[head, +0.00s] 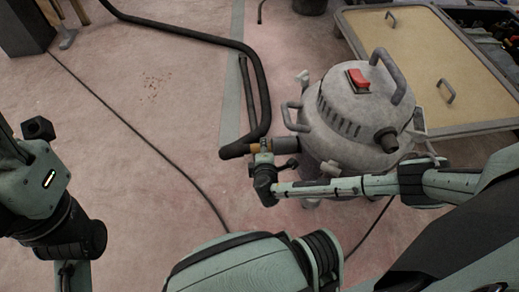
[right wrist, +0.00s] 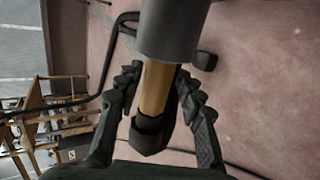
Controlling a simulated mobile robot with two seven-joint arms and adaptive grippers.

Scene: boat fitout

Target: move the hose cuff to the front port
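The hose cuff (head: 256,147) is an orange-brown sleeve at the end of the black hose (head: 234,151), left of the grey vacuum. It lines up with a grey tubular port (head: 287,145) on the vacuum's left side and meets it. In the right wrist view the cuff (right wrist: 156,90) runs between the grey tube (right wrist: 172,32) and a black collar (right wrist: 150,134). My right gripper (head: 264,160) has a finger on each side of the cuff, tips close against it. A dark round port (head: 387,138) faces forward on the vacuum.
The vacuum (head: 345,110) has a red switch (head: 358,79) and a top handle (head: 392,72). A tan panel with handles (head: 420,50) lies behind it at right. A thin black cable (head: 150,140) crosses the floor. The floor left of the hose is mostly clear.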

